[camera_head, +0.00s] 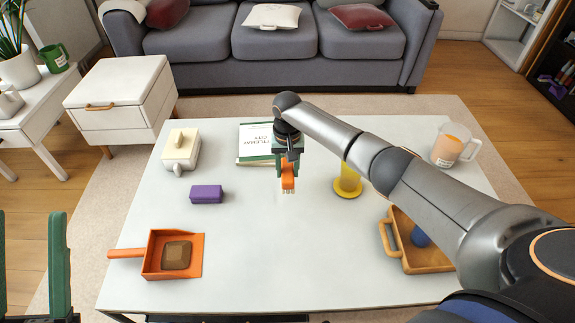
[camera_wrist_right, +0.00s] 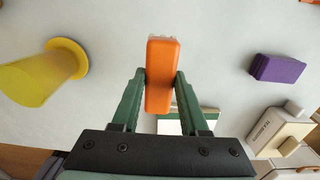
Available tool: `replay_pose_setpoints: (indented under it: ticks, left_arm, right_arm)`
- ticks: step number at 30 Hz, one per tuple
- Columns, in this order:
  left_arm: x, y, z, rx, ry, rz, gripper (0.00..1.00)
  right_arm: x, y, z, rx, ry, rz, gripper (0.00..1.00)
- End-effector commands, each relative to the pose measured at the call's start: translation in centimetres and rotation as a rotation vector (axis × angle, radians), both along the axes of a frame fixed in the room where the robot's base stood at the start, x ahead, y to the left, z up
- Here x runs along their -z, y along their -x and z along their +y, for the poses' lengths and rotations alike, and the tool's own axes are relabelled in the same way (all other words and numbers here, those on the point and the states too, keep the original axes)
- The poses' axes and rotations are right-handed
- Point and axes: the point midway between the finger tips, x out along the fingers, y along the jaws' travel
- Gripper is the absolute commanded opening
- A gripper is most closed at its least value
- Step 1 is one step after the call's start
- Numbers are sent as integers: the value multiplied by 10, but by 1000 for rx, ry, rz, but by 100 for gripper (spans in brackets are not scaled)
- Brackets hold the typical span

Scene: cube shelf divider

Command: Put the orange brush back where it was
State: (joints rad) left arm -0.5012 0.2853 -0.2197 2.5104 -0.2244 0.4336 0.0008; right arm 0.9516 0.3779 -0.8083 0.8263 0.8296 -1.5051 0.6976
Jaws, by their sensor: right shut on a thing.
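My right gripper (camera_head: 288,166) is shut on the orange brush (camera_head: 288,178) over the middle of the white table (camera_head: 270,245). The brush hangs below the fingers with its pale bristles down; I cannot tell whether they touch the table. In the right wrist view the brush (camera_wrist_right: 160,78) sits between the two green fingers (camera_wrist_right: 160,80). An orange dustpan (camera_head: 194,268) lies at the table's front left, its handle pointing left, with a brown block (camera_head: 177,255) in it. My left gripper (camera_head: 30,215) is open and empty at the left edge, off the table.
A yellow cup (camera_head: 348,183), a pitcher (camera_head: 452,146) and a wooden tray (camera_head: 427,262) are to the right. The front middle of the table is clear.

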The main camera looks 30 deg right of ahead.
Motion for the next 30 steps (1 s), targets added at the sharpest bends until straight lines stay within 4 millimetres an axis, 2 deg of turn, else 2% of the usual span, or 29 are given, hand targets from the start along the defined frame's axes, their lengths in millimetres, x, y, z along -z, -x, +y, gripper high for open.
replay_pose_setpoints:
  ticks: [1,13,20,30]
  left_arm:
    - [8,0,0,4,1,3,50]
    - [34,-1,-3,36,29,26,50]
    - [41,-2,-4,46,32,39,50]
    - [42,-2,-5,51,27,39,50]
  right_arm:
    - [11,0,0,1,0,1,0]
    - [55,0,0,0,0,0,0]
    - [65,0,0,-1,-1,0,0]
    - [65,0,0,-1,-1,0,0]
